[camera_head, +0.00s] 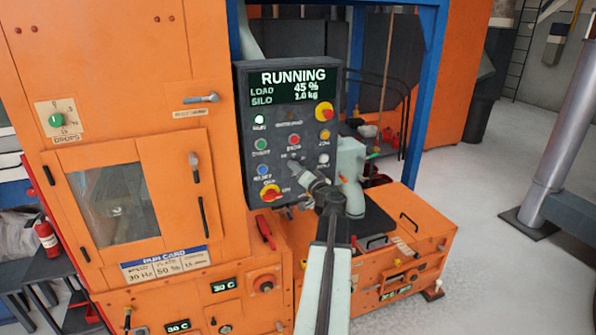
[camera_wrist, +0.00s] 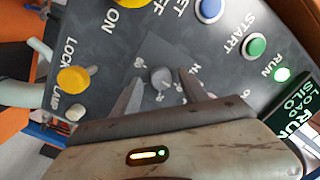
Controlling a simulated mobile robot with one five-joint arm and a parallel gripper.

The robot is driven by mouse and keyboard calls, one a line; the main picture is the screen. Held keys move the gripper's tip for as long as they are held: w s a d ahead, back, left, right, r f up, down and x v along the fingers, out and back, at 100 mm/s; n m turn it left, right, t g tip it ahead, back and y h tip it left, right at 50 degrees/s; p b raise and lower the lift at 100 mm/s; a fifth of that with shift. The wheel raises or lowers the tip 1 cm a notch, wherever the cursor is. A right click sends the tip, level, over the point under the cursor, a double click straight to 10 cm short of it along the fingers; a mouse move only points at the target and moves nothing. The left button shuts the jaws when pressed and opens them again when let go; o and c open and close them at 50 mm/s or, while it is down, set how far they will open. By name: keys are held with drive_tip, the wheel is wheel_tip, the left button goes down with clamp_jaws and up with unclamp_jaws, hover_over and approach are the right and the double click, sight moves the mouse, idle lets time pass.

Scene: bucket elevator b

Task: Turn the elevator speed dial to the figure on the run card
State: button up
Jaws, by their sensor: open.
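A dark grey control panel (camera_head: 262,135) stands in the middle of the head view. Its screen reads RUNNING, LOAD 45 %, SILO 1.0 kg. In the wrist view, a small round grey dial knob (camera_wrist: 161,78) sits on the panel with small marks around it, too blurred to read. My gripper (camera_wrist: 160,74) is open, with one finger on each side of the knob; I cannot tell whether either touches it. In the head view my gripper (camera_head: 312,184) is at the panel's lower part and hides some of it.
Around the knob are a green START button (camera_wrist: 254,46), a blue button (camera_wrist: 209,9) and a yellow knob (camera_wrist: 74,79). Orange machinery (camera_head: 425,240) stands at right; the floor beyond is clear.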

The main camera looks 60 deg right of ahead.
clamp_jaws()
drive_tip(key=shift+m, duration=0.3)
drive_tip(key=m+h+b, duration=0.1)
drive_tip(key=m+b, duration=0.1)
drive_tip(key=m, duration=0.9)
drive_tip(key=shift+a, duration=0.15)
drive_tip(key=shift+m, duration=0.4)
idle(0.3)
